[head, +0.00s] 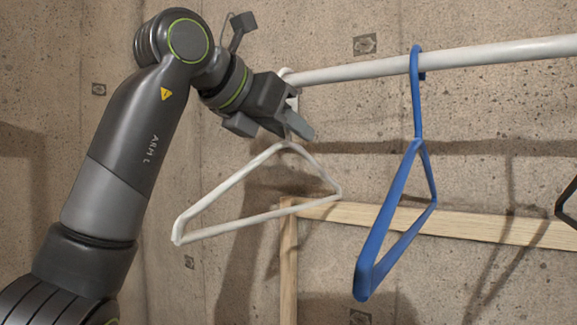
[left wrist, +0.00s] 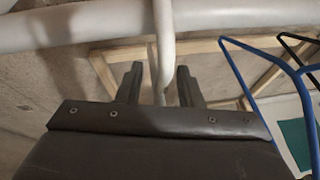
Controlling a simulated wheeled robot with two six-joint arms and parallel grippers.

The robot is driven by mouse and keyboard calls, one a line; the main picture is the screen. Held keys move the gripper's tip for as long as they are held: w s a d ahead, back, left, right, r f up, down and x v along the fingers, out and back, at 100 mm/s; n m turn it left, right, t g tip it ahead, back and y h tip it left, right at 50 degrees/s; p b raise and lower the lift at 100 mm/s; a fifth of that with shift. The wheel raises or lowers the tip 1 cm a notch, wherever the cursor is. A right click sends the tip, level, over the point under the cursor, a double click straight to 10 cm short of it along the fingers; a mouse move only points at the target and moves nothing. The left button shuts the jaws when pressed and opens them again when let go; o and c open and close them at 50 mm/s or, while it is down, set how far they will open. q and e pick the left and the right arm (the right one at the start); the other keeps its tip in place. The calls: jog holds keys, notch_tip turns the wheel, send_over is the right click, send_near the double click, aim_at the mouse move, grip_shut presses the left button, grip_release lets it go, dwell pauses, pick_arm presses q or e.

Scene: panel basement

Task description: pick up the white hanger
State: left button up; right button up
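My left gripper (head: 299,124) is at the hanger's neck, just under the rail, and partly hides the hook and neck. In the left wrist view, the fingers of my left gripper (left wrist: 160,86) stand apart. The neck of the white hanger (left wrist: 164,38) runs down between them, with a gap visible on each side. My right gripper is in neither view.
The white rail (head: 480,56) runs across the upper right. A blue hanger (head: 387,205) hangs to the right, and part of a dark hanger (head: 568,203) shows at the right edge. A wooden beam (head: 480,227) and concrete wall lie behind.

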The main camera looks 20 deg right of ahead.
pick_arm(q)
jog(key=shift+s+a, duration=0.1)
jog(key=shift+c, duration=1.1)
grip_shut()
jog(key=shift+r, duration=0.15)
